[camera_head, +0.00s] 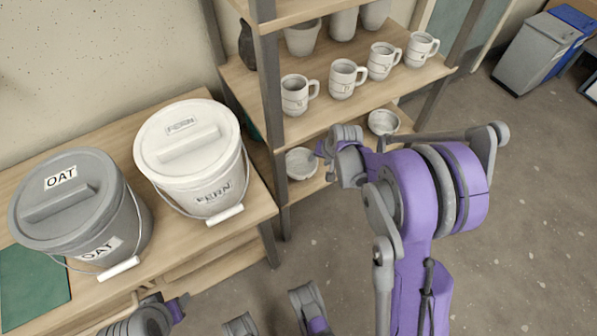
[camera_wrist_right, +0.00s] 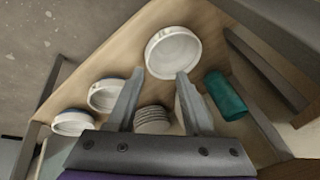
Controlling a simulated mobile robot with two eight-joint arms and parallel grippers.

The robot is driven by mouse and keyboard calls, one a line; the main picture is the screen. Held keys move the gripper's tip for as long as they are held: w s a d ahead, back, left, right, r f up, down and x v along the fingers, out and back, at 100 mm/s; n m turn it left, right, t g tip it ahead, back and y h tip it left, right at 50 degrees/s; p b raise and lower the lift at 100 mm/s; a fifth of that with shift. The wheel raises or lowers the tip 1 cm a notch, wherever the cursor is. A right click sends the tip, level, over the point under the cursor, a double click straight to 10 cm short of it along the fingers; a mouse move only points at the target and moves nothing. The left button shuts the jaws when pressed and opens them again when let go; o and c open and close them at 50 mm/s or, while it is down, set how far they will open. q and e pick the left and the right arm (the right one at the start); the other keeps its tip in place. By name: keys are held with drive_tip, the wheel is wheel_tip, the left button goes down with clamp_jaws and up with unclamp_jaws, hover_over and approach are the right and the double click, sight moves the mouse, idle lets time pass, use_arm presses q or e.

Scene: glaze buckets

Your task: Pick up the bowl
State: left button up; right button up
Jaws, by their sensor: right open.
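Two pale bowls show on the lower shelf in the head view: one at the left (camera_head: 302,163), one further right (camera_head: 383,122). The right wrist view shows several white round dishes: a large bowl (camera_wrist_right: 173,50) just beyond the fingertips, one (camera_wrist_right: 103,96) left of the fingers, and one (camera_wrist_right: 72,123) at the far left. My right gripper (camera_wrist_right: 160,76) is open and empty, its fingers pointing toward the large bowl. In the head view my right wrist reaches to the shelf, its fingers hidden. Part of my left arm shows at the bottom left; its fingers are not clear.
A stack of plates (camera_wrist_right: 152,118) and a teal cylinder (camera_wrist_right: 225,96) are near the fingers. Mugs (camera_head: 342,78) stand on the shelf above. A dark shelf post (camera_head: 272,120) stands left of my wrist. Buckets labelled OAT (camera_head: 75,215) and FERN (camera_head: 190,155) stand on the table.

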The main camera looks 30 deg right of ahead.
approach(315, 168)
drive_tip(key=shift+m, duration=0.4)
drive_tip(key=x, duration=0.2)
drive_tip(key=b+x, duration=0.1)
drive_tip(key=x, duration=0.1)
drive_tip(key=b+x, duration=0.1)
drive_tip(key=x, duration=0.1)
drive_tip(key=shift+w+d+r, duration=0.1)
drive_tip(key=shift+w+d, duration=0.1)
drive_tip(key=shift+d, duration=0.15)
drive_tip(key=b+x, duration=0.2)
drive_tip(key=x, duration=0.3)
drive_tip(key=shift+f, duration=0.35)
clamp_jaws()
